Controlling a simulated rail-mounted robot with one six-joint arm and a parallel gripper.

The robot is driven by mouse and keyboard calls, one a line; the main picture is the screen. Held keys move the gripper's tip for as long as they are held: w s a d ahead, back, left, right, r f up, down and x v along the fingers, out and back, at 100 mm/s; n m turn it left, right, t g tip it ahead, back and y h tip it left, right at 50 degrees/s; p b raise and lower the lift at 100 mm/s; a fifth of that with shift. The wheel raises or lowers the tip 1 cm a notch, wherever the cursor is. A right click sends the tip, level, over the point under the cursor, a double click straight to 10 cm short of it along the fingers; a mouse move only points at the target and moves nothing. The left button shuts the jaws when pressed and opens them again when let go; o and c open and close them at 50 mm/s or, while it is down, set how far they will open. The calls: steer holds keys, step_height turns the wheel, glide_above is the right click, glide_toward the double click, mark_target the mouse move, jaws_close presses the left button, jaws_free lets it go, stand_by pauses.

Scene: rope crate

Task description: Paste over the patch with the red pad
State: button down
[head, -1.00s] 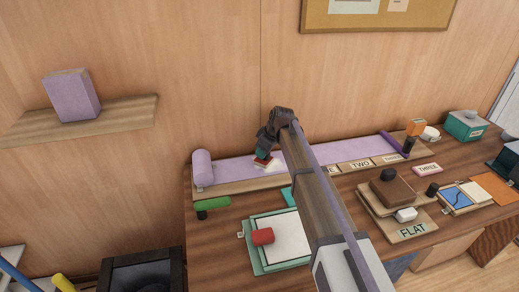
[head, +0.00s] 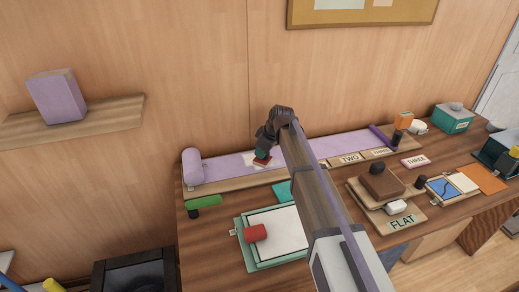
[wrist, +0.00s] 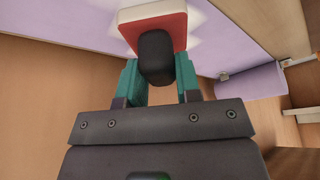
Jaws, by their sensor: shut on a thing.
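My gripper (head: 266,149) is shut on the dark handle (wrist: 155,57) of the red pad. The red pad (head: 262,162) is low against the lilac strip (head: 220,168) at the back of the bench. In the wrist view the teal fingers flank the handle, and the red pad (wrist: 180,28) with its pale backing lies beyond them. A white patch (head: 247,158) shows on the strip beside the pad, partly hidden by it. Its pale points also show around the pad in the wrist view (wrist: 198,20). Contact between pad and patch cannot be told.
A lilac roll (head: 192,166) stands at the strip's left end. Labelled cards, including TWO (head: 349,159), lie to the right. A green-edged board with a red-ended block (head: 255,233) is in front. A brown block (head: 382,184) sits near the FLAT label (head: 402,222).

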mark_target(269, 156)
steer(key=shift+s+d+f, duration=0.1)
steer(key=shift+s+d, duration=0.3)
steer(key=shift+d, duration=0.35)
steer(key=shift+s+d, duration=0.35)
steer(key=shift+d, duration=0.35)
steer(key=shift+r+p, duration=0.8)
steer(key=shift+r, duration=0.1)
steer(key=shift+f, duration=0.1)
steer(key=shift+w, duration=0.1)
